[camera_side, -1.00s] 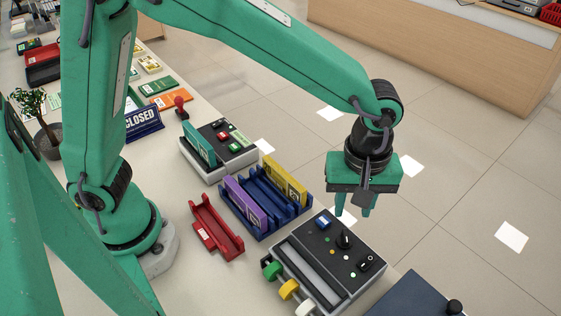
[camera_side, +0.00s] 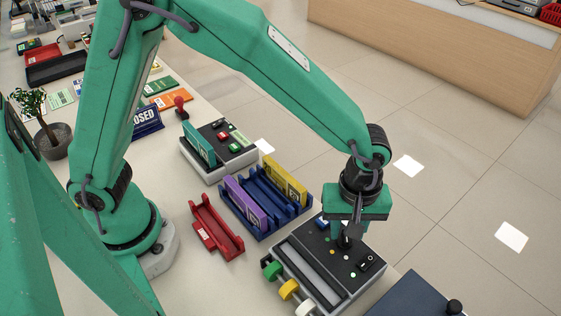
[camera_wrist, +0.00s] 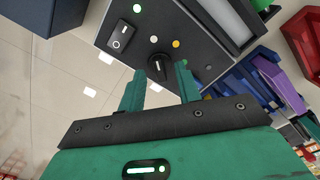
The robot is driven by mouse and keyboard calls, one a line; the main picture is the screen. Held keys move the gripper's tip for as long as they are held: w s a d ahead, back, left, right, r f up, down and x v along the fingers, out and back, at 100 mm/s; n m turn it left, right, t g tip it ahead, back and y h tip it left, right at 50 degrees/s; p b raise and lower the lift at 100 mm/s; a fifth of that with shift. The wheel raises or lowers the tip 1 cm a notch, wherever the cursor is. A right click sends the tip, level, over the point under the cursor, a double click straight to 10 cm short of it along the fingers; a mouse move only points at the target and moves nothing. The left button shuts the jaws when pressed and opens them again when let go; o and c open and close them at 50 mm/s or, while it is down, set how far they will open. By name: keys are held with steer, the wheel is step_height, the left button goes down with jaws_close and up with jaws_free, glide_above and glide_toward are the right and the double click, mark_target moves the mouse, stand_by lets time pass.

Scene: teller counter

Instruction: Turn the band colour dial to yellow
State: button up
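The band colour dial is a black knob (camera_side: 345,242) on the dark top of the grey control box (camera_side: 318,265); its lower part shows in the side view. In the wrist view the dial (camera_wrist: 161,67) has a small white mark and lies between my fingertips. My gripper (camera_wrist: 160,73) is open, one green finger on each side of the dial, with no clear contact. In the side view my gripper (camera_side: 345,226) is right above the dial. I cannot tell which dot the dial points at.
A black rocker switch (camera_wrist: 121,37) and a blue button (camera_side: 322,222) share the box top. Green, yellow and white rollers (camera_side: 289,289) line its front. A blue rack (camera_side: 268,204) holding purple and yellow bands, and a red tray (camera_side: 216,228), stand to the left.

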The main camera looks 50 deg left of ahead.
steer(key=shift+f, duration=0.5)
jaws_close()
steer(key=shift+m, duration=0.5)
steer(key=m, duration=0.3)
steer(key=shift+m, duration=0.3)
steer(key=m, duration=0.5)
